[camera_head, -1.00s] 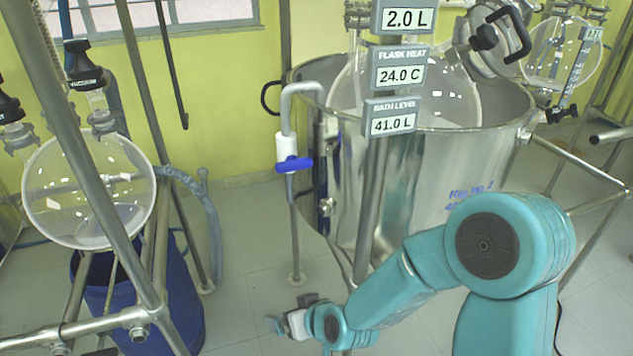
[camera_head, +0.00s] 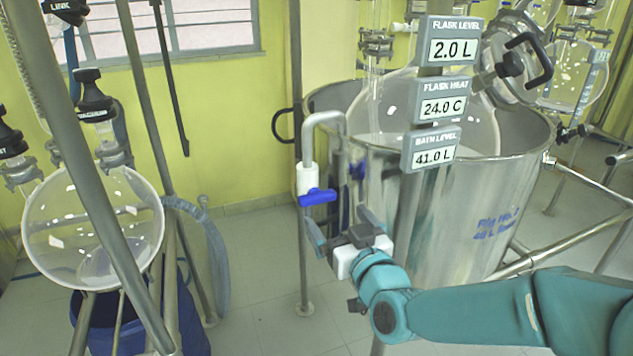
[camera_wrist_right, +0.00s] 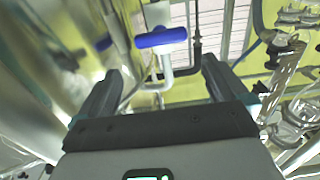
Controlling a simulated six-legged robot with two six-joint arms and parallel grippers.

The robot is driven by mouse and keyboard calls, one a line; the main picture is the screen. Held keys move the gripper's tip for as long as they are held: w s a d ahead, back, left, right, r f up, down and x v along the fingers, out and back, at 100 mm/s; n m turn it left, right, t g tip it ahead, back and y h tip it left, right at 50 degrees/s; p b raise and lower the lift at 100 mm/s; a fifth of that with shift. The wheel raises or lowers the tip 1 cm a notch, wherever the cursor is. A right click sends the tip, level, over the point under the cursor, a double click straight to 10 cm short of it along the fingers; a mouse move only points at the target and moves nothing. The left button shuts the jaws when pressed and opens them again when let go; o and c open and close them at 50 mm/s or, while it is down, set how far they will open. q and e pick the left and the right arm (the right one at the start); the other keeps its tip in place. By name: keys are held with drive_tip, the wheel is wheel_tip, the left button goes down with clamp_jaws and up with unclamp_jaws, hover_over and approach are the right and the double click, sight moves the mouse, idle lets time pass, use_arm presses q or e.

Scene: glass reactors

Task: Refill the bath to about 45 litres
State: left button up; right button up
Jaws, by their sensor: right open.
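The steel bath (camera_head: 470,200) stands at right of centre, with a glass flask (camera_head: 425,110) inside it. A grey fill pipe (camera_head: 303,245) rises beside the bath and bends over its rim. Its white valve body (camera_head: 307,178) carries a blue handle (camera_head: 318,196), lying roughly level. The bath level display (camera_head: 433,151) reads 41.0 L. My right gripper (camera_head: 342,232) is open, just below and right of the blue handle. In the right wrist view the blue handle (camera_wrist_right: 161,40) shows ahead, beyond and between the open fingers (camera_wrist_right: 160,80), apart from them. My left gripper is not in view.
Displays above read flask level 2.0 L (camera_head: 452,50) and flask heat 24.0 C (camera_head: 444,108). A round glass vessel (camera_head: 60,230) on steel poles and a blue drum (camera_head: 195,310) stand at left.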

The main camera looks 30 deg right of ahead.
sight(319, 197)
drive_tip(key=p+x, duration=0.1)
drive_tip(key=x, duration=0.9)
drive_tip(key=shift+w+a+f, duration=0.1)
drive_tip(key=shift+w, duration=0.25)
drive_tip(key=shift+s, duration=0.1)
drive_tip(key=c, duration=0.7)
